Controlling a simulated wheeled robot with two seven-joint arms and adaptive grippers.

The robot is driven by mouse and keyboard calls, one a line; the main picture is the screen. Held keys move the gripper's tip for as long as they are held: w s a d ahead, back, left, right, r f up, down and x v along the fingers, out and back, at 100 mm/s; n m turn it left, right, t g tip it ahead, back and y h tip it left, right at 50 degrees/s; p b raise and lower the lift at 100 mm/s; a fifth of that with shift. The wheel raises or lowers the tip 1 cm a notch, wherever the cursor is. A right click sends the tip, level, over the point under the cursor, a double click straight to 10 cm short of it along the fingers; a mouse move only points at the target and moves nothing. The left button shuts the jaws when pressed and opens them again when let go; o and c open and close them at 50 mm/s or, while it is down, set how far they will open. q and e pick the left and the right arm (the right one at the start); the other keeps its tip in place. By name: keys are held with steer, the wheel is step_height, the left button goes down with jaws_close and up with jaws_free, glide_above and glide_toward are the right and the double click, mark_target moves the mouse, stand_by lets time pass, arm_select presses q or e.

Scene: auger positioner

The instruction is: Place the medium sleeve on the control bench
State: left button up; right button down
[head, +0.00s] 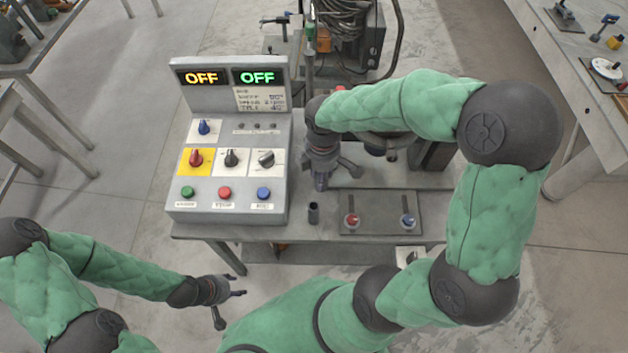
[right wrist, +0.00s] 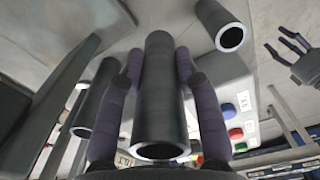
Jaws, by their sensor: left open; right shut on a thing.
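My right gripper (head: 322,178) is over the control bench (head: 330,232), just right of the control box. It is shut on a dark grey hollow sleeve, which shows in the right wrist view (right wrist: 160,98) with a finger on each side. I cannot tell from its size alone that it is the medium sleeve, or whether its end touches the bench. A small dark sleeve (head: 313,213) stands upright near the bench's front edge. The right wrist view shows another sleeve at top right (right wrist: 222,27) and a dark tube at left (right wrist: 96,98). My left gripper (head: 226,303) is open and empty, in front of the bench.
The control box (head: 228,145) carries knobs, buttons and two OFF displays. A dark plate (head: 380,214) with a red and a blue knob lies right of the small sleeve. A machine (head: 390,150) stands behind, partly hidden by my right arm. Side tables stand left and right.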

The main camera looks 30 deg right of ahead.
steer(key=shift+w+f+b, duration=0.35)
steer(key=shift+w+f, duration=0.25)
steer(key=shift+f, duration=0.55)
steer(key=shift+w+f+b, duration=0.4)
steer(key=shift+w+f, duration=0.15)
steer(key=shift+f, duration=0.65)
steer(key=shift+w+f+b, duration=0.35)
steer(key=shift+w+f, duration=0.25)
steer(key=shift+f, duration=0.55)
steer(key=shift+f, duration=0.15)
steer(key=c, duration=0.9)
jaws_free()
steer(key=shift+o, duration=0.2)
step_height(320, 180, up, 12)
steer(key=p, duration=0.3)
steer(key=shift+p, duration=0.4)
